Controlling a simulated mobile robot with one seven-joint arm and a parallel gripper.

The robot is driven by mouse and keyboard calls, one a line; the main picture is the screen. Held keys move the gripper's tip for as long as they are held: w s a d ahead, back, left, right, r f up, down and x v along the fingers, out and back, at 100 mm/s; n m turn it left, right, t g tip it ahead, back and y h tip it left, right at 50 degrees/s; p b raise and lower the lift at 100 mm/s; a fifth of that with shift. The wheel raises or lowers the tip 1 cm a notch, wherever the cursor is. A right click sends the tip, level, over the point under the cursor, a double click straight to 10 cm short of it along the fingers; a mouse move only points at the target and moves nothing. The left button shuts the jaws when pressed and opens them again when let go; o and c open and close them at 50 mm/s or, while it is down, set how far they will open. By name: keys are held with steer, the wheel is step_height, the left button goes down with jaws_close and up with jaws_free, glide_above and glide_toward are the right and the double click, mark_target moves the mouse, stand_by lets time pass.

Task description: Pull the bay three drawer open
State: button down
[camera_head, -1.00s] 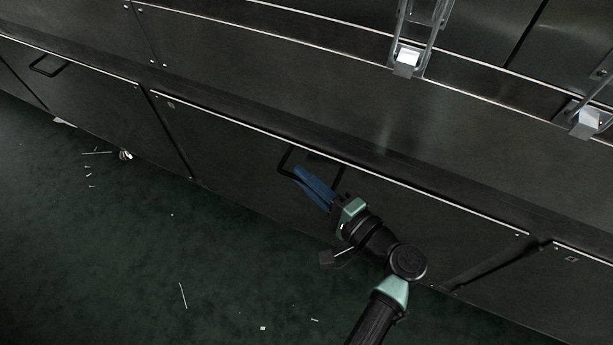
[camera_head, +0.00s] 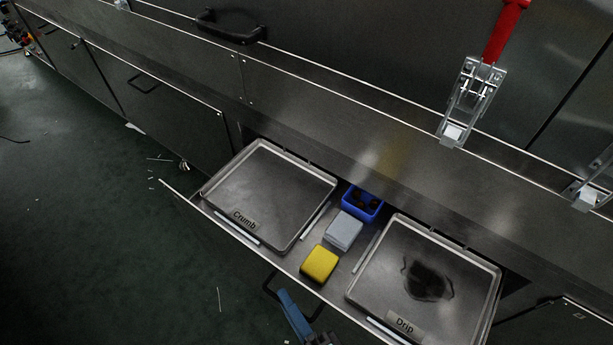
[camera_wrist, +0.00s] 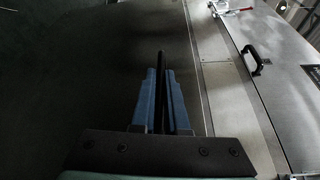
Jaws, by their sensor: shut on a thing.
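The drawer (camera_head: 335,272) stands pulled well out of the dryer's lower front in the head view. Its dark handle (camera_head: 268,284) is on the front panel, near the bottom of the picture. My gripper (camera_head: 284,296) has its blue fingers at this handle, partly cut off by the lower edge. In the wrist view, my gripper (camera_wrist: 161,78) is shut on the dark handle bar (camera_wrist: 162,58), which shows between the two fingers. In the drawer lie a tray marked Crumb (camera_head: 270,190) on the left and a tray marked Drip (camera_head: 410,245), with a dark stain, on the right.
Between the trays are a yellow block (camera_head: 319,263), a folded grey cloth (camera_head: 343,232) and a blue bin (camera_head: 362,204) with dark round things. A red-handled latch (camera_head: 470,95) and a black handle (camera_head: 230,27) are above. The green floor (camera_head: 110,240) has scattered scraps.

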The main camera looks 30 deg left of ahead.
steer(key=shift+s+a+p, duration=0.1)
steer(key=shift+s+p, duration=0.45)
steer(key=shift+s, duration=2)
steer(key=c, duration=0.9)
jaws_free()
steer(key=p+v, duration=0.1)
steer(key=v, duration=1.2)
steer(key=shift+p, duration=0.4)
